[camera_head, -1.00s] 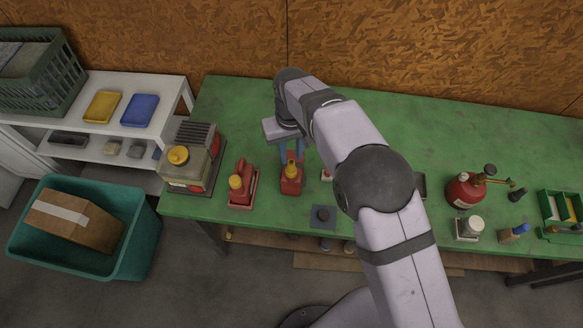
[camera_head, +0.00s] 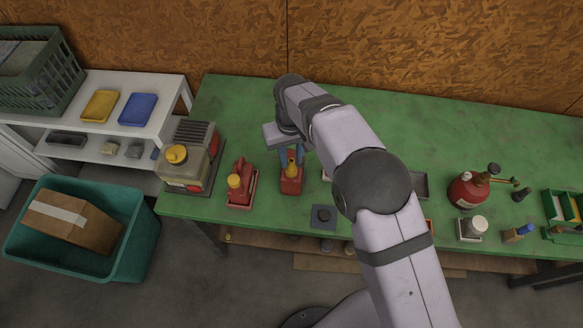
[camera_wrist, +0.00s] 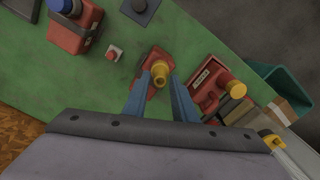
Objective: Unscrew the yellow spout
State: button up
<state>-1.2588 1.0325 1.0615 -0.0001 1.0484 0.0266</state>
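A small red jerrycan (camera_head: 291,186) stands upright on the green bench with a yellow spout (camera_head: 291,168) on top. In the wrist view the spout (camera_wrist: 160,73) rises from the red can (camera_wrist: 152,56). My gripper (camera_head: 291,156) is above the can, fingers pointing down. In the wrist view my gripper (camera_wrist: 163,84) is open, with one blue-grey finger on each side of the spout. A gap shows between the spout and the fingers; I cannot tell how far the tips reach down beside it.
A second red can with a yellow cap (camera_head: 236,182) stands close by on the left, in a tray. Left of it is a grey machine (camera_head: 192,160) with a yellow cap. A dark square plate (camera_head: 323,217) lies at the front edge. The bench behind is clear.

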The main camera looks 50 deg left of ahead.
grip_shut()
jog(key=n, duration=0.5)
dwell(0.6)
jog(key=shift+n, duration=0.5)
jog(key=n, duration=0.4)
